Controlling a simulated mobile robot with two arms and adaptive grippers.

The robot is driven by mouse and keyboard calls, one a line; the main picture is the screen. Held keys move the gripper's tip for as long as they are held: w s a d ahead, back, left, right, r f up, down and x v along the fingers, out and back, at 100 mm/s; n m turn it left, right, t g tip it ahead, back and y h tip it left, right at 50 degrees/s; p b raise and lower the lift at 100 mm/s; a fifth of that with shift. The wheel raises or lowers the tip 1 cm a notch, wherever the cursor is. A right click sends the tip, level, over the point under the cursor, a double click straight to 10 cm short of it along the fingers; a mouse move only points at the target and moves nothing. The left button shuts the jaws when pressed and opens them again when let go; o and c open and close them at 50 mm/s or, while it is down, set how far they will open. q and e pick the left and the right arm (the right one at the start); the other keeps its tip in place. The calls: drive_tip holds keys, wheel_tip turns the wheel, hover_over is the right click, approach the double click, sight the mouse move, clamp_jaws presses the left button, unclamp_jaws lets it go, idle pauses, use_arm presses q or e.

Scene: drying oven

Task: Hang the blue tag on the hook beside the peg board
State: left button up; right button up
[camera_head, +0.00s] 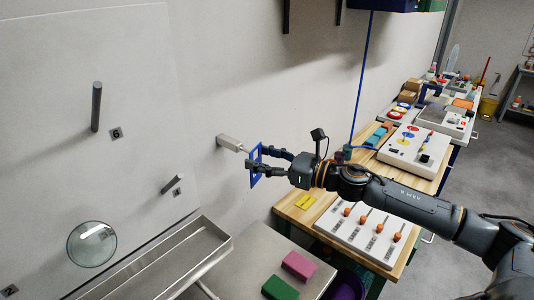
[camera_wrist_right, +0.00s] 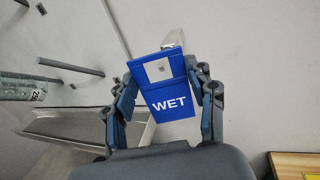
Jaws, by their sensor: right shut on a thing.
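The blue tag (camera_wrist_right: 168,100) carries the white word WET and has a pale square opening near its top in the wrist view. In the head view it shows as a thin blue plate (camera_head: 256,177). My right gripper (camera_head: 254,162) is shut on the tag, with a finger on each side. The hook (camera_head: 230,143) is a pale block on the wall with a thin rod reaching toward the tag's upper part; its block also shows behind the tag in the wrist view (camera_wrist_right: 173,39). I cannot tell whether the rod passes through the opening. My left gripper is out of view.
The peg board (camera_head: 45,130) with dark pegs (camera_head: 96,105) and a round clear disc (camera_head: 92,245) is at left. A metal tray (camera_head: 165,262) runs below it. A wooden bench (camera_head: 290,212) with panels stands below my right arm. Wall space around the hook is clear.

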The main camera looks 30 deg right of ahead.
sight(258, 159)
drive_tip(key=shift+w+a+p, duration=0.15)
drive_tip(key=shift+w+p, duration=0.3)
drive_tip(key=shift+w, duration=0.05)
drive_tip(key=shift+w+a+p, duration=0.15)
drive_tip(key=shift+w+p, duration=0.25)
drive_tip(key=shift+w, duration=0.1)
drive_tip(key=shift+w+a+f+b, duration=0.2)
drive_tip(key=shift+w+f+b, duration=0.2)
drive_tip(key=shift+w+f, duration=0.15)
drive_tip(key=o, duration=0.8)
drive_tip(key=shift+s+d+f, duration=0.1)
drive_tip(key=shift+s+d, duration=0.2)
drive_tip(key=shift+s, duration=0.1)
drive_tip(key=shift+v, duration=5.55)
